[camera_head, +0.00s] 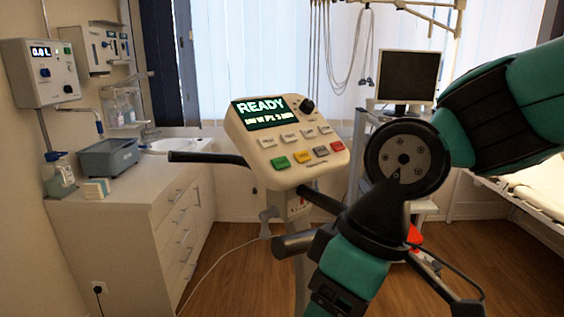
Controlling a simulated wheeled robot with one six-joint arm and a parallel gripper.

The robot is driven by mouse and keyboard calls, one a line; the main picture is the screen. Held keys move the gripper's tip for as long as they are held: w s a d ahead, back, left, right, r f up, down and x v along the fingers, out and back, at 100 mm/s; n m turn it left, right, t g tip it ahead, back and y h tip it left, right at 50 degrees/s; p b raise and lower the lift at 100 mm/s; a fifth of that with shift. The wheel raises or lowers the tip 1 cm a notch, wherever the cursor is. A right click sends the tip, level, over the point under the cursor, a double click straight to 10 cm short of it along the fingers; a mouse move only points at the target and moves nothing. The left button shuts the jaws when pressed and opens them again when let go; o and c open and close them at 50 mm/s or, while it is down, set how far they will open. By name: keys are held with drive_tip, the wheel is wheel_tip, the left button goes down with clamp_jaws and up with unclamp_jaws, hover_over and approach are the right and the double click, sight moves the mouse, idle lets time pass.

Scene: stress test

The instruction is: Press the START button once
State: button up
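An off-white control console (248,140) stands on a post in the middle of the view, tilted, with its face towards me. Its dark display (266,110) reads READY, with a smaller blurred line below. My teal and black arm crosses the right side, in front of the console's lower right. I cannot make out my gripper or its fingertips.
Black handlebars (208,158) stick out from the console's post. A black knob (307,106) and several pale buttons sit on its face. A white drawer cabinet (165,215) with a sink stands left, a monitor (406,77) behind right. Wooden floor shows between.

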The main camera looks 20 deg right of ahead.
clamp_jaws()
idle(1.5)
